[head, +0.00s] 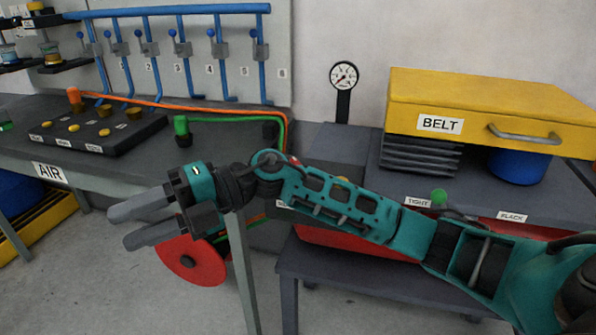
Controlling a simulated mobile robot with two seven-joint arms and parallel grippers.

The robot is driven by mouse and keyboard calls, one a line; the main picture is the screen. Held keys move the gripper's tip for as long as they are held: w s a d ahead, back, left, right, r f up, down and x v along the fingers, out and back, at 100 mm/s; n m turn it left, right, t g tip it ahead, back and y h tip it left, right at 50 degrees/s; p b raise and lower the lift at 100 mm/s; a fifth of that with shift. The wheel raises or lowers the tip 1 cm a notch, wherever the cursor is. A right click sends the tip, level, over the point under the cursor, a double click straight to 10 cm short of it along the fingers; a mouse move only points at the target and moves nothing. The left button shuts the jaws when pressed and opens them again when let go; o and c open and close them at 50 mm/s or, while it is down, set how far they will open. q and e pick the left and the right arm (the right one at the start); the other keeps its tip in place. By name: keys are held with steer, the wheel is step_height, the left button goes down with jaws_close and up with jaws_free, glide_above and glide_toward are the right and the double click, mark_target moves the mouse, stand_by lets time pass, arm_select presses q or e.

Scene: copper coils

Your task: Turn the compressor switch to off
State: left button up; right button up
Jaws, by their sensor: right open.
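The compressor (335,140) appears to be the grey unit at the right, with a round dial gauge (343,77) on a black stem. I cannot pick out its switch with certainty. A small yellow part (341,181) and a bit of red show just behind my right forearm, mostly hidden, and a label there is partly covered. My right gripper (118,228) is open and empty, its grey fingers pointing left in front of the AIR bench, well left of the gauge. My left gripper is not in view.
A yellow BELT cover (490,105) with a handle overhangs a blue drum (520,165). The AIR bench (60,150) holds a black control box (98,130). A red disc (188,262) is below my gripper.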

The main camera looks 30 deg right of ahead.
steer(key=w+d+f+n+t+h+b, duration=0.15)
steer(key=w+d+h+b, duration=0.35)
steer(key=d+h, duration=0.7)
steer(key=w+d+r+m+t+h+b, duration=0.1)
steer(key=d+r+m+h, duration=0.2)
steer(key=d, duration=0.7)
steer(key=d+r+m+t+h, duration=0.1)
steer(key=d+r+h, duration=0.25)
steer(key=d, duration=0.55)
steer(key=shift+n+y, duration=0.25)
steer(key=b+x, duration=0.3)
steer(key=x, duration=0.8)
steer(key=shift+w+d, duration=0.15)
steer(key=shift+d, duration=0.05)
steer(key=shift+w+f, duration=0.15)
steer(key=shift+f, duration=0.1)
steer(key=shift+w+f, duration=0.1)
steer(key=shift+f, duration=0.15)
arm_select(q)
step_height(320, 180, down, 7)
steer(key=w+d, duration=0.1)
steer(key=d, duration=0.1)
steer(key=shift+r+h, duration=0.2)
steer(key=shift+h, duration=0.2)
arm_select(e)
steer(key=shift+c, duration=0.2)
